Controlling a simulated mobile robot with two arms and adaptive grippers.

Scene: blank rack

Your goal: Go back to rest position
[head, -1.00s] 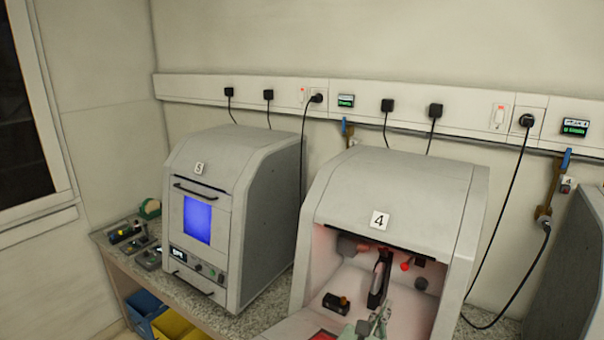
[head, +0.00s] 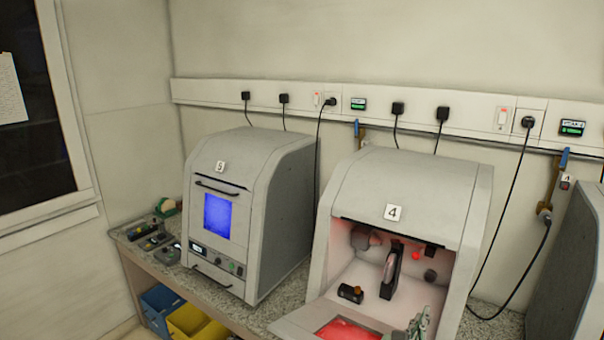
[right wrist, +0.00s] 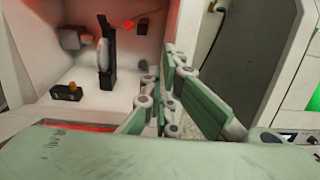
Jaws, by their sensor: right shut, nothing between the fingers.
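My right gripper (head: 420,322) shows at the bottom of the head view, in front of the open machine marked 4 (head: 415,185). It is green and grey, and it is shut and empty. In the right wrist view its fingers (right wrist: 165,95) are close together, outside the lit chamber at its lower right. My left gripper is in neither view.
Machine 4's chamber holds a black upright holder with a pale disc (head: 391,268) and a small black block with an orange knob (head: 350,293). Its lowered door (head: 290,326) juts forward. A closed machine marked 5 (head: 280,190) stands left. Yellow and blue bins (head: 160,302) sit below the counter.

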